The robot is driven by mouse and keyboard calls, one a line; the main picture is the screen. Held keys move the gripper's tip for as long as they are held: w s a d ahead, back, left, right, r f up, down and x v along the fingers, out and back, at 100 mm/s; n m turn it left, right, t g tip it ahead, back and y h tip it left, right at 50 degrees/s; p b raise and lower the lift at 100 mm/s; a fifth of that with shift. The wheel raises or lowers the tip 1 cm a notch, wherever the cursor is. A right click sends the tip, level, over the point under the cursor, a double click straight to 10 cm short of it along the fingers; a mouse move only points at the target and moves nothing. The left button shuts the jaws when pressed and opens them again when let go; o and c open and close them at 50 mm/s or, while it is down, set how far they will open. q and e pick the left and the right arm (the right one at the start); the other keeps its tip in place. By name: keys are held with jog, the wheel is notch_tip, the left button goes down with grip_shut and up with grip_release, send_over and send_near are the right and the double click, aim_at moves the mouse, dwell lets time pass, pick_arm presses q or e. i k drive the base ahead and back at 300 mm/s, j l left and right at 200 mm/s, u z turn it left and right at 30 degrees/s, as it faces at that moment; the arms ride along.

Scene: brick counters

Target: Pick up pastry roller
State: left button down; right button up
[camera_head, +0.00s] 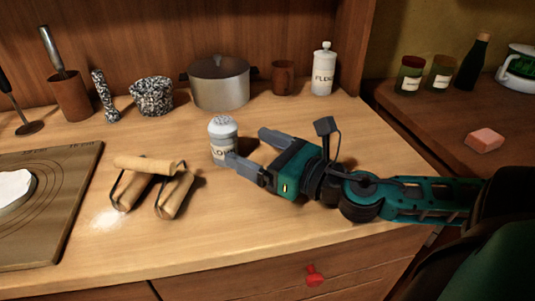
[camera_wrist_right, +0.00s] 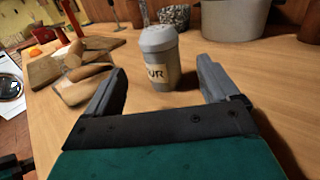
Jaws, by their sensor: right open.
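The pastry roller (camera_head: 150,165) lies on the wooden counter left of the middle in the head view. It has pale wooden cylinders and dark wire frames. It also shows at the left in the right wrist view (camera_wrist_right: 88,73), beyond the left finger. My right gripper (camera_head: 248,147) is open, low over the counter, to the right of the roller and apart from it. A grey-lidded labelled shaker (camera_head: 222,128) stands just ahead of the right fingertips, between the roller and the gripper. In the wrist view the shaker (camera_wrist_right: 159,50) appears between the fingers. My left gripper is not in view.
A pastry board (camera_head: 75,165) with white dough is at the left. A steel pot (camera_head: 220,85), speckled mortar (camera_head: 152,95), wooden cup (camera_head: 283,78) and flour canister (camera_head: 323,70) line the back. Counter space in front of the shaker is clear.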

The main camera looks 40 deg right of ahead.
aim_at(166, 168)
jog(key=k+l, duration=0.2)
jog(key=k, duration=0.3)
jog(key=k+l, duration=0.2)
jog(key=k, duration=0.25)
